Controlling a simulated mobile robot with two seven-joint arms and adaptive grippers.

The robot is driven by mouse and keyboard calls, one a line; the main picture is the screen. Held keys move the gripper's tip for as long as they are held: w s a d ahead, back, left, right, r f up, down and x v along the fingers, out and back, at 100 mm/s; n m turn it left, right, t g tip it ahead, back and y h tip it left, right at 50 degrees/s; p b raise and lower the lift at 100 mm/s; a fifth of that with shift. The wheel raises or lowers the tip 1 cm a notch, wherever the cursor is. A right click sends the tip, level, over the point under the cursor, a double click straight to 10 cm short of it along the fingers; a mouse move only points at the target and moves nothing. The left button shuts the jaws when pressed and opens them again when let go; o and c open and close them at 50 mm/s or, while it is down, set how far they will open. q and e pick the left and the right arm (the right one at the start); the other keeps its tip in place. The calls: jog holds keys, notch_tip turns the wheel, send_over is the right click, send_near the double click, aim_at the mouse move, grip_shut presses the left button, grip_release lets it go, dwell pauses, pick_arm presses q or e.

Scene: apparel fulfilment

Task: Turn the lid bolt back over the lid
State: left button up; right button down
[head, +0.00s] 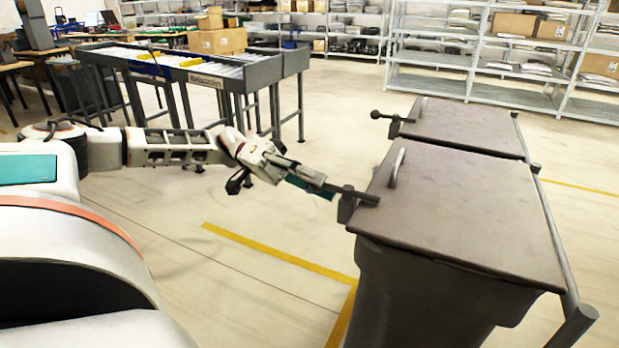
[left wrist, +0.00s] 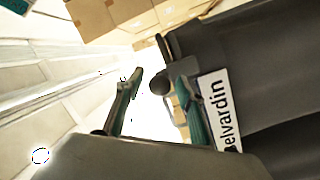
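The near grey bin has a flat brown-grey lid (head: 465,210) lying closed, with a small upright handle (head: 397,168). Its lid bolt (head: 360,196) is at the lid's left edge and points left, out past the edge; my gripper partly hides it. In the left wrist view the bolt's dark round knob (left wrist: 154,83) shows near the fingertips. My left gripper (head: 318,186) reaches in from the left to the bolt. In the left wrist view its teal-padded fingers (left wrist: 160,80) are apart, with the knob between them and gaps visible. My right gripper is not in view.
A second lidded bin (head: 465,125) stands behind, its bolt (head: 388,118) also pointing left. A rail (head: 552,225) runs along the right edge. A roller table (head: 195,68) stands at the back left. Shelves (head: 470,60) line the back. A white label (left wrist: 220,110) is on the bin's side.

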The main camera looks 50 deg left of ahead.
pick_arm(q)
jog(key=v, duration=1.2)
